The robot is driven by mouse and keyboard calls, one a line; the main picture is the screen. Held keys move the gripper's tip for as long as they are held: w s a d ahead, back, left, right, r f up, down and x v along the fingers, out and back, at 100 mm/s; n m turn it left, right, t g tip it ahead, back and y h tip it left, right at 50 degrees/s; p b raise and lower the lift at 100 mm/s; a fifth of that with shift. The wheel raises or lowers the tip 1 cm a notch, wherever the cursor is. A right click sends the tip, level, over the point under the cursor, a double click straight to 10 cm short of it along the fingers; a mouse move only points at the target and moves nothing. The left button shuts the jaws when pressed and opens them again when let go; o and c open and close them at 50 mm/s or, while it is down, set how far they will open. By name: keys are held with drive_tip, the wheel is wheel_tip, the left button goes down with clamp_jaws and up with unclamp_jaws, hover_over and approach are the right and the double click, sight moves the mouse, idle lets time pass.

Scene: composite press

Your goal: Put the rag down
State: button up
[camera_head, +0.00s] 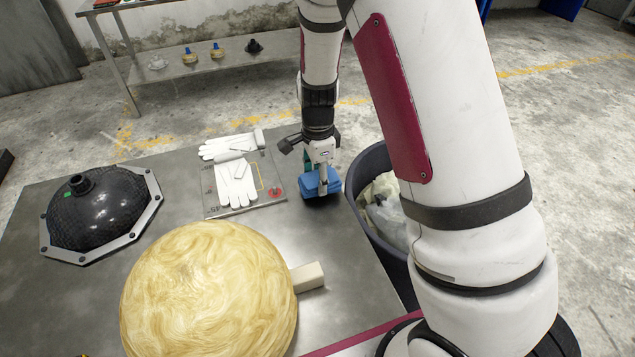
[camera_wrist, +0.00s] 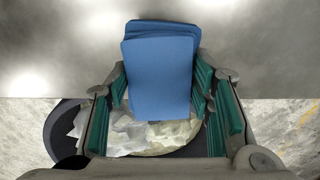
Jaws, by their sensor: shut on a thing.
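The rag (camera_head: 321,183) is a folded blue cloth at the right edge of the grey metal table (camera_head: 312,235). My gripper (camera_head: 320,168) points down and is shut on the rag. In the wrist view the blue rag (camera_wrist: 160,70) sits between the green-padded fingers of my gripper (camera_wrist: 165,95). One end of the rag reaches over the table top and the other end overlaps the bin. I cannot tell whether the rag touches the table.
A dark bin (camera_head: 365,190) with crumpled waste stands against the table's right edge. White gloves (camera_head: 235,183) lie on a clear tray left of my gripper. A black dome (camera_head: 100,215) and a yellowish dome (camera_head: 210,290) occupy the left and front.

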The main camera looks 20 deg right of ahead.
drive_tip(key=shift+f, duration=1)
drive_tip(key=shift+f, duration=0.2)
drive_tip(key=o, duration=1.3)
drive_tip(key=shift+c, duration=0.2)
